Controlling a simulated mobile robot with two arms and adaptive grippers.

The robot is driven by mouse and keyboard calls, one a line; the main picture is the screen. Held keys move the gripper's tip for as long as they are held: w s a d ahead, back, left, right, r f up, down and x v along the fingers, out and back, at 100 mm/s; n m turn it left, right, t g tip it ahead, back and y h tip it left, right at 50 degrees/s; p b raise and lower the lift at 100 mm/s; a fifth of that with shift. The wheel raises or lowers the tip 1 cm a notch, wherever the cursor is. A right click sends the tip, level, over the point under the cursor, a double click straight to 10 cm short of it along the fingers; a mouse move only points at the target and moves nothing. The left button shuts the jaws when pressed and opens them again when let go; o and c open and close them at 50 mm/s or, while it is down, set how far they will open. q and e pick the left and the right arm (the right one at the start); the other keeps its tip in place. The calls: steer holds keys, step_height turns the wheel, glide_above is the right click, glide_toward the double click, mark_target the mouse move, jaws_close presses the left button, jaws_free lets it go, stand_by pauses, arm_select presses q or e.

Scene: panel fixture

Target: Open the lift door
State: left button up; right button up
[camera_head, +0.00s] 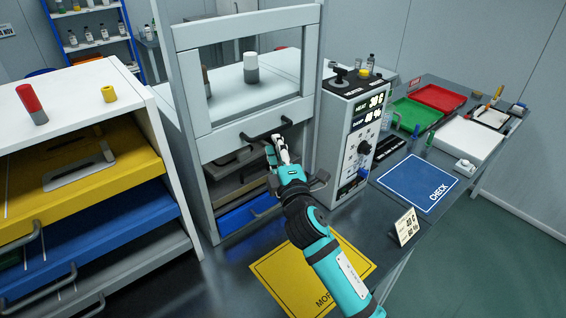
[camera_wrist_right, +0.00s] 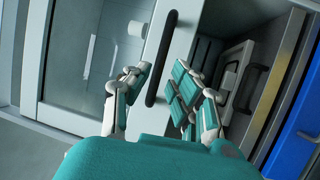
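The lift door (camera_head: 225,136) is a pale grey framed panel with a large window, set upright in a cabinet frame. Its dark bar handle (camera_head: 266,132) is on the lower rail. My right gripper (camera_head: 280,150) is at the handle. In the right wrist view the gripper (camera_wrist_right: 160,85) has its fingers apart, one on each side of the handle (camera_wrist_right: 160,60); contact cannot be made out. The door (camera_wrist_right: 95,50) fills the left of that view. My left gripper is not in view.
Below the door are grey trays and a blue drawer (camera_head: 248,213). A control box (camera_head: 348,130) stands right of the cabinet. A drawer unit (camera_head: 75,85) is at left. A yellow mat (camera_head: 275,270) and a blue mat (camera_head: 410,182) lie on the bench. A white-and-grey cylinder (camera_head: 251,68) shows through the window.

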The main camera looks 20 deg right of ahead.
steer(key=s+f, duration=0.1)
steer(key=s, duration=0.5)
steer(key=shift+s+a, duration=0.15)
steer(key=shift+f, duration=0.1)
